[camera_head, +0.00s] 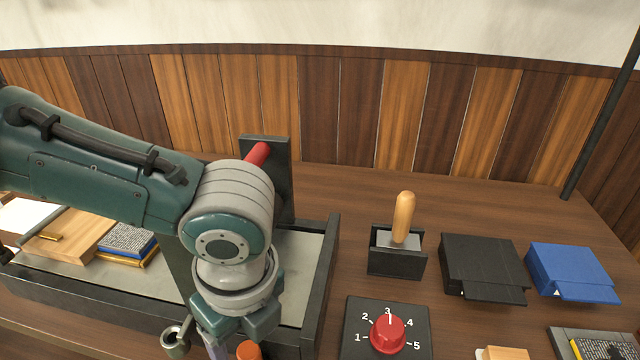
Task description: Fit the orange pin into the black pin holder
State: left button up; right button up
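My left gripper (233,318) points down at the bottom edge, over the front of a black-walled tray (320,285). Its fingertips are cut off or hidden, so I cannot tell if it is open or shut. An orange rounded top (249,350), possibly the orange pin, shows beside the gripper and is cut off by the bottom edge. I cannot tell whether the gripper touches it. I cannot clearly make out the black pin holder; a small black open box (397,265) holds a grey block with an upright wooden handle (403,217). My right gripper is not in view.
A black upright plate (280,170) with a red bar stands behind my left arm. A black panel with a red dial (388,335), a black box (482,265) and a blue box (570,268) are to the right. Bare table (350,190) lies behind them.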

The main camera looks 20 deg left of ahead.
pick_arm(q)
notch_tip(320, 180, up, 10)
jog(key=d+p, duration=0.1)
jog(key=shift+s+d, duration=0.2)
jog(key=shift+d, duration=0.05)
jog(key=shift+f, duration=0.1)
